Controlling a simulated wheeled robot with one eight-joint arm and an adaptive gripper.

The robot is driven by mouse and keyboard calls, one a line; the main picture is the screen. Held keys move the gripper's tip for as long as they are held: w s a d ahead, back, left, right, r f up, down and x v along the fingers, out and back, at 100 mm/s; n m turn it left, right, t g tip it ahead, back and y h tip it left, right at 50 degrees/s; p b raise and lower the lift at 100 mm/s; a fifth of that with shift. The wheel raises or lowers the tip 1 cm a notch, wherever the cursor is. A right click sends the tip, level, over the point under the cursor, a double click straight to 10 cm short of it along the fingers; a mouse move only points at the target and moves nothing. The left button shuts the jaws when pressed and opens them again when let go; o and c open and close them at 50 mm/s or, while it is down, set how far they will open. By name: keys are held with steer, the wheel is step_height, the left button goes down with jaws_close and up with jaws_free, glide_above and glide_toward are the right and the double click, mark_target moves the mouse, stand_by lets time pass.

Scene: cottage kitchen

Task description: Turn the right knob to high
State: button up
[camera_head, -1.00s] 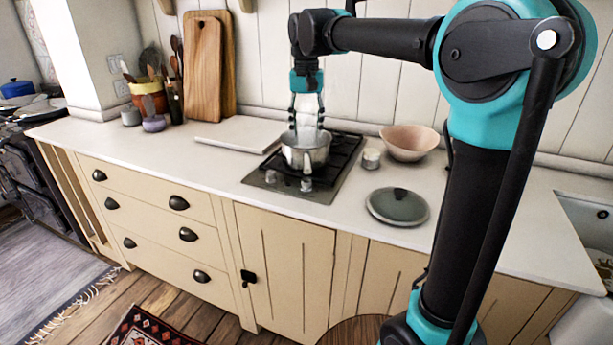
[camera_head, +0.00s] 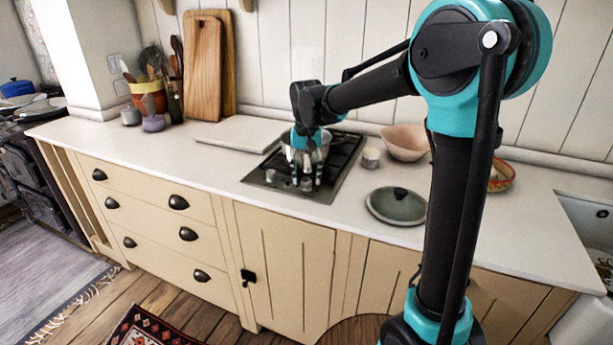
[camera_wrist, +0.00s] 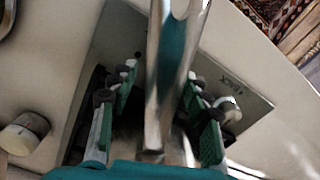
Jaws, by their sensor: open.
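The right knob (camera_head: 306,184) is at the front of the dark stovetop (camera_head: 333,186), just below my gripper (camera_head: 308,174). The left knob (camera_head: 270,176) stands to its left. My gripper is open, pointing down in front of the metal pot (camera_head: 322,150), which it partly covers. In the wrist view, the fingers of my gripper (camera_wrist: 161,76) stand apart on both sides of a shiny metal bar, apparently the pot's handle (camera_wrist: 166,50). One knob (camera_wrist: 229,108) shows beside the right finger, near a small label. Whether a finger touches a knob or the handle I cannot tell.
A small white jar (camera_head: 371,158) and a pinkish bowl (camera_head: 405,142) stand right of the stovetop. A grey lid (camera_head: 397,206) lies on the counter to the front right. A white board (camera_head: 240,133) lies to the left. The left counter is mostly clear.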

steer(key=shift+f, duration=0.1)
jaws_close()
stand_by(0.3)
steer(key=n, duration=0.3)
steer(key=shift+n, duration=2)
jaws_free()
